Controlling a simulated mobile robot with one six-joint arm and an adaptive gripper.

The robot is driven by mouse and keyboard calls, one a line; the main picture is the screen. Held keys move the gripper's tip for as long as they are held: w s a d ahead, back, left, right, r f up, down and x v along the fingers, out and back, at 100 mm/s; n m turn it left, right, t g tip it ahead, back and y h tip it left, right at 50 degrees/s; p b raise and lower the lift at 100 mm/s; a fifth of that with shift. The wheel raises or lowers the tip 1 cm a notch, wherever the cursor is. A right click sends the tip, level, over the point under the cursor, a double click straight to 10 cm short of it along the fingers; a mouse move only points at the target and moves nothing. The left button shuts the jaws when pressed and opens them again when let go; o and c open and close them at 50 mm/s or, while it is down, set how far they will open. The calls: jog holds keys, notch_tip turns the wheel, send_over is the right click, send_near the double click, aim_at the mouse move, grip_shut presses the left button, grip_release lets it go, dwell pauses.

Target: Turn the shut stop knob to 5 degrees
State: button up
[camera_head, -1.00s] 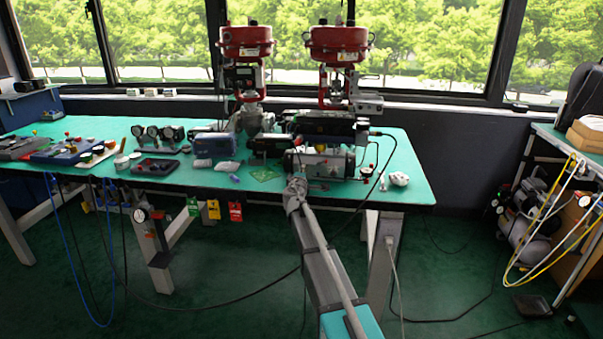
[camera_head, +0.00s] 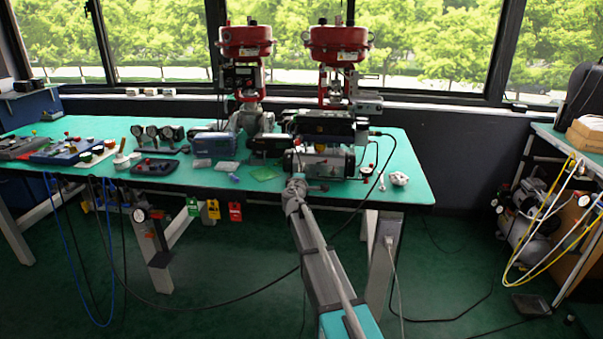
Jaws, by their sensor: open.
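The valve positioner gear stands at the right half of the green bench: a grey cylindrical unit (camera_head: 320,162) with bright and red fittings, and a dark box (camera_head: 325,125) behind and above it. I cannot make out the shut stop knob or its scale at this size. My gripper (camera_head: 308,184) is at the front of the grey unit, at the end of my arm reaching up from the bottom of the view. It is open, small and partly hidden by my wrist. Whether it touches anything cannot be told.
Two red-topped valve actuators (camera_head: 246,42) (camera_head: 338,44) rise behind. A white lumpy object (camera_head: 398,178) sits right. Hoses and cables hang below the bench.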

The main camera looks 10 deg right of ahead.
jog(key=v, duration=1.1)
jog(key=shift+s, duration=0.1)
jog(key=s+d+f+m+g+h, duration=0.1)
jog(key=s+d+f+m+g, duration=0.45)
jog(key=s, duration=0.35)
jog(key=s+d+f+m+g, duration=0.4)
jog(key=s+f+m+g, duration=0.15)
jog(key=s+f, duration=0.2)
jog(key=s+a+f+m+g+y, duration=0.2)
jog(key=s+a+g+y, duration=0.1)
jog(key=s, duration=0.6)
jog(key=s+a+f+m+g+y, duration=0.1)
jog(key=s+a+f+g+y, duration=0.25)
jog(key=s, duration=0.55)
notch_tip(320, 180, up, 27)
jog(key=p, duration=2.7)
jog(key=shift+w, duration=0.15)
